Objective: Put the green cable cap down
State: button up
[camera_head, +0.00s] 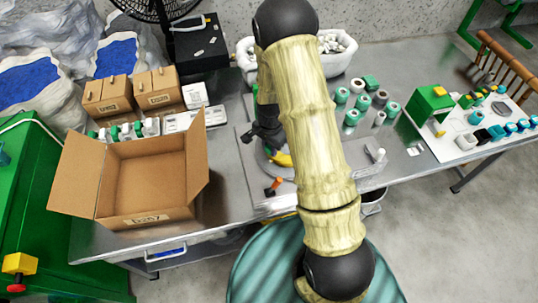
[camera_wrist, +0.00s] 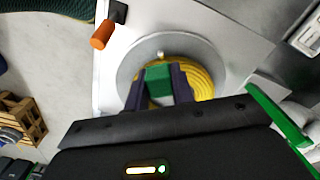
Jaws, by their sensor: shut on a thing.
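My gripper (camera_wrist: 158,92) is shut on the green cable cap (camera_wrist: 158,77), which sits between its two dark fingers in the wrist view. Behind and below the cap is a yellow coil (camera_wrist: 202,78) on a round grey plate (camera_wrist: 128,70). I cannot tell whether the cap touches the coil. In the head view my gripper (camera_head: 262,138) is left of my arm, above the metal table, and a bit of the yellow coil (camera_head: 281,159) shows below it. My arm and gripper hide the cap there.
An open cardboard box (camera_head: 150,180) stands left on the table (camera_head: 235,215). An orange-tipped part (camera_head: 273,187) is near the plate. Several green-and-white spools (camera_head: 352,117) stand right of my arm. A white board (camera_head: 465,135) with parts lies farther right.

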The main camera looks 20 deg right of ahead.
dwell(0.3)
jog(key=w+n, duration=0.1)
jog(key=n, duration=0.2)
jog(key=w+n, duration=0.2)
jog(key=n, duration=0.2)
jog(key=w+n, duration=0.1)
jog(key=n, duration=0.3)
jog(key=shift+w+r, duration=0.2)
jog(key=shift+w, duration=0.05)
